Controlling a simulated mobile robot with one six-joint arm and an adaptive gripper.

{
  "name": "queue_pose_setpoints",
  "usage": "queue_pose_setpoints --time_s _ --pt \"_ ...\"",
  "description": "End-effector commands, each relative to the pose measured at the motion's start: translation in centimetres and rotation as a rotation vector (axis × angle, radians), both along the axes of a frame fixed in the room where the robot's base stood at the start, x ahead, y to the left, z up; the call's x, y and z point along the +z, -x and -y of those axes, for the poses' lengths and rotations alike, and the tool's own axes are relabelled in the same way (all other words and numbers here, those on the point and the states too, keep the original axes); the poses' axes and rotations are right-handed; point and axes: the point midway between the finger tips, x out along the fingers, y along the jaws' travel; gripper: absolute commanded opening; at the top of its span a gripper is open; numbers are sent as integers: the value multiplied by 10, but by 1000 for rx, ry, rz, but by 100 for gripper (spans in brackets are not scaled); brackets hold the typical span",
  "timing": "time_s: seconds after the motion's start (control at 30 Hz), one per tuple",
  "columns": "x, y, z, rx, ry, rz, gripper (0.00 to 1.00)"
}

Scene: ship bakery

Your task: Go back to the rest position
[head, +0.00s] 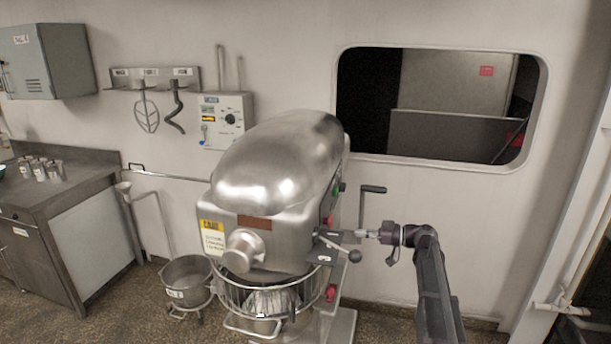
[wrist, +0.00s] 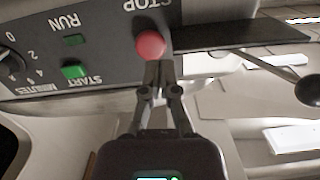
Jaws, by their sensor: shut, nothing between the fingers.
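My gripper (head: 360,233) is beside the right side of the large metal mixer (head: 278,160), with my dark arm reaching in from the lower right. In the wrist view my gripper (wrist: 158,66) is shut and empty. Its fingertips overlap the lower edge of a round red button (wrist: 150,44) under the word STOP. I cannot tell whether they touch it. The control panel also has a green START button (wrist: 75,70), a RUN light (wrist: 75,39) and a minutes dial (wrist: 12,62) at the left.
A lever with a dark ball knob (wrist: 309,89) sticks out near my gripper on the right. A crank handle (head: 373,189) stands behind it. A steel counter (head: 62,190) and a pot (head: 187,280) are left of the mixer. Floor shows right of my arm.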

Motion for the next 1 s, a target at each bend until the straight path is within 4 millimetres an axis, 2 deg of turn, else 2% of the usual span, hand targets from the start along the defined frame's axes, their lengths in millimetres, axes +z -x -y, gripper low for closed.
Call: queue_pose_setpoints --time_s 0.3,0.5,0.77,1.0 --pt "-60 63 -50 -14 239 -398 0" --pt "-101 109 -68 -106 429 -670 0" --pt "-142 171 -70 -328 672 -961 0" --pt "-164 225 -56 -625 864 -1140 0"
